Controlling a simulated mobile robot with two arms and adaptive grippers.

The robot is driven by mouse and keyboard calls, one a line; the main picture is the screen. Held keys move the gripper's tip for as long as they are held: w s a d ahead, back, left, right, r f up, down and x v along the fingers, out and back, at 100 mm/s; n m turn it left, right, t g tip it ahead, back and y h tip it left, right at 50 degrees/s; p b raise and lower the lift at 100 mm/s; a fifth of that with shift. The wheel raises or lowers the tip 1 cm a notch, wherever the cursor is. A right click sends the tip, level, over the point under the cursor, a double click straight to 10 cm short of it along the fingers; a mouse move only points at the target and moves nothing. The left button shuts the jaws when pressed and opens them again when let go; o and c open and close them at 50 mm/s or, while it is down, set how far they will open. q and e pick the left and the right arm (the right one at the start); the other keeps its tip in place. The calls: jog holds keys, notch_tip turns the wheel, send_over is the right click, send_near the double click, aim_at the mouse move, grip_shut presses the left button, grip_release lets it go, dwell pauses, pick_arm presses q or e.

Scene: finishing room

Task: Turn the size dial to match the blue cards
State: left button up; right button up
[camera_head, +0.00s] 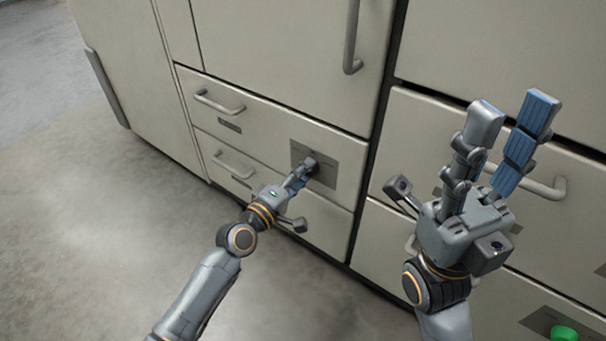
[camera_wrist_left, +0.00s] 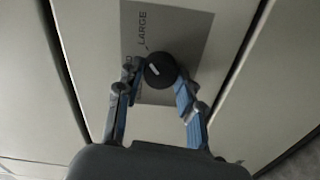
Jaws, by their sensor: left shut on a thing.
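The size dial (camera_wrist_left: 160,70) is a round black knob with a short white mark, seen in the left wrist view. It sits on a grey label plate (camera_wrist_left: 190,28), which also shows on a drawer front in the head view (camera_head: 338,158). The word LARGE is readable above the dial, with a thin tick below it. Other lettering to the left is partly hidden by a finger. My left gripper (camera_head: 308,172) is shut on the dial, one finger on each side. My right gripper (camera_head: 513,112) is open and empty, raised before the right-hand cabinet. No blue cards are in view.
Drawer handles (camera_head: 219,103) stick out left of the dial, and a long upright handle (camera_head: 352,40) stands above. Another handle (camera_head: 530,184) is behind my right gripper. A green button (camera_head: 563,333) is at lower right. The concrete floor (camera_head: 90,235) at left is clear.

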dwell(0.5)
pick_arm(q)
jog(key=o, duration=1.2)
jog(key=shift+c, duration=0.2)
jog(key=v, duration=1.2)
